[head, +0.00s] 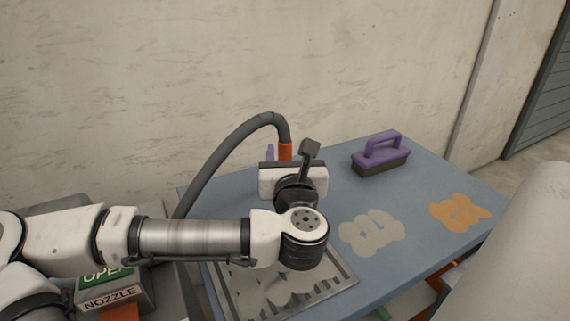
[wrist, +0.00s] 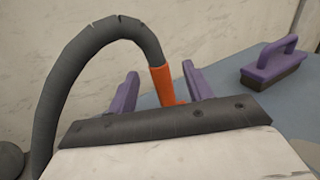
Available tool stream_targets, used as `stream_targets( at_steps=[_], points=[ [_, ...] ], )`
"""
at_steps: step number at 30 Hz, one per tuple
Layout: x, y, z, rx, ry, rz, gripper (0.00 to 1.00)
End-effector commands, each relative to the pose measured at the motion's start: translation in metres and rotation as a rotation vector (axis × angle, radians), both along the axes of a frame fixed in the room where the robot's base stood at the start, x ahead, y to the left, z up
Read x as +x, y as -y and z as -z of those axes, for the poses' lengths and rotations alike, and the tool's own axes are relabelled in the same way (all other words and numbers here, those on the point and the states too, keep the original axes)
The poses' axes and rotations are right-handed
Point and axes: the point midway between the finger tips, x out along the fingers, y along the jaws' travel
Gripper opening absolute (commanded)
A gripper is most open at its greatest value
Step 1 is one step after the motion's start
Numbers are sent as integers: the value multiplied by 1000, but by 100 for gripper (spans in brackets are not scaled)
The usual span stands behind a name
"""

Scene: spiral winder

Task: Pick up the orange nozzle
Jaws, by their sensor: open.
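The orange nozzle (head: 285,151) is on the end of a grey hose (head: 234,146) that arches over from the left. In the head view its lower part is hidden behind my gripper (head: 270,153). In the wrist view the nozzle (wrist: 166,85) stands nearly upright, and its orange lower end reaches toward the gripper body. My gripper's two purple fingers (wrist: 158,88) are open, one on each side of the nozzle, with gaps visible. I cannot tell how deep the nozzle sits between them.
A purple-handled brush (head: 381,160) stands on the blue table (head: 420,185), right of my gripper. A grey patch (head: 371,231) and an orange patch (head: 459,212) lie on the tabletop. A slotted metal tray (head: 340,275) is below my arm. A wall rises behind.

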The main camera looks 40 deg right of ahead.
Motion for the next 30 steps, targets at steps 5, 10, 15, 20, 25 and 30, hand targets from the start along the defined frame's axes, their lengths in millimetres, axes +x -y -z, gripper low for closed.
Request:
stream_targets(
  at_steps=[5,10,15,20,25,30],
  points=[
    [8,5,1,0,0,-2,51],
    [31,17,3,0,0,-4,51],
    [45,28,4,0,0,-1,51],
    [47,30,5,-1,1,0,51],
    [47,29,5,0,0,0,42],
    [47,29,5,0,0,-1,19]
  ],
)
